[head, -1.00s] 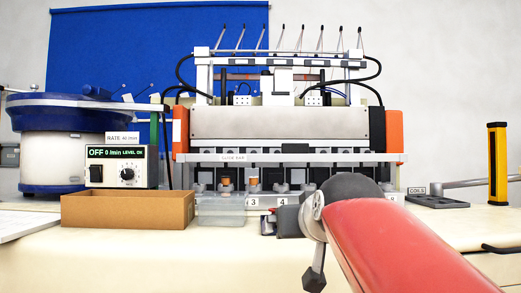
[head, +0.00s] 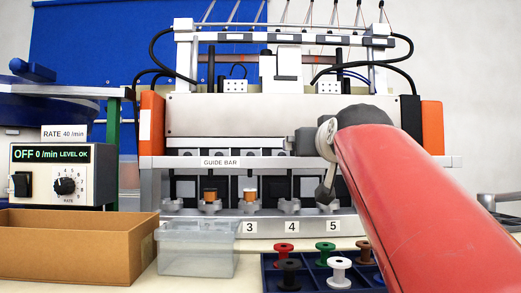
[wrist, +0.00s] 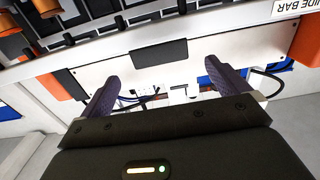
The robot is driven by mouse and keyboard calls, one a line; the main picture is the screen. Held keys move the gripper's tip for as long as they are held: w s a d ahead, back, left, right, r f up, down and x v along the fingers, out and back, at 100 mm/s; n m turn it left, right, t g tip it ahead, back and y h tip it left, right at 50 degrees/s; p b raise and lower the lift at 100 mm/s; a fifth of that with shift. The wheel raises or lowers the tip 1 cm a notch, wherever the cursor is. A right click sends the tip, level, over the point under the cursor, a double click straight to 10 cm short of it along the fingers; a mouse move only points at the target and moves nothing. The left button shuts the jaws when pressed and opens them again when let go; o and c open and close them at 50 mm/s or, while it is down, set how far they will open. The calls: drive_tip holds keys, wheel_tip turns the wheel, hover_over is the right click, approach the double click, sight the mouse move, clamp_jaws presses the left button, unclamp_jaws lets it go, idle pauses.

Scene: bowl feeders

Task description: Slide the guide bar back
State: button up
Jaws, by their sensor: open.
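The guide bar (head: 180,162), a long pale bar with a GUIDE BAR label, runs level across the front of the machine, above the numbered stations. In the wrist view the label (wrist: 292,8) shows at the top right, and a dark block (wrist: 160,52) lies ahead of the fingers. My gripper (wrist: 164,88) is open, with its two dark fingers spread and nothing between them. The block appears beyond the fingertips; whether they touch it I cannot tell. In the head view my red arm and wrist hide the bar's middle right part.
Two copper-coloured spools (head: 210,195) sit at stations below the bar. A cardboard box (head: 80,245), a clear bin (head: 198,248) and a blue tray of coloured spools (head: 311,285) stand in front. The feeder controller (head: 62,172) is at the left.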

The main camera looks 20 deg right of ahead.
sight(308, 159)
drive_tip(key=p+x, duration=0.1)
drive_tip(key=x, duration=0.6)
drive_tip(key=shift+w+d+p, duration=0.15)
drive_tip(key=shift+w+p, duration=0.2)
drive_tip(key=shift+c, duration=0.3)
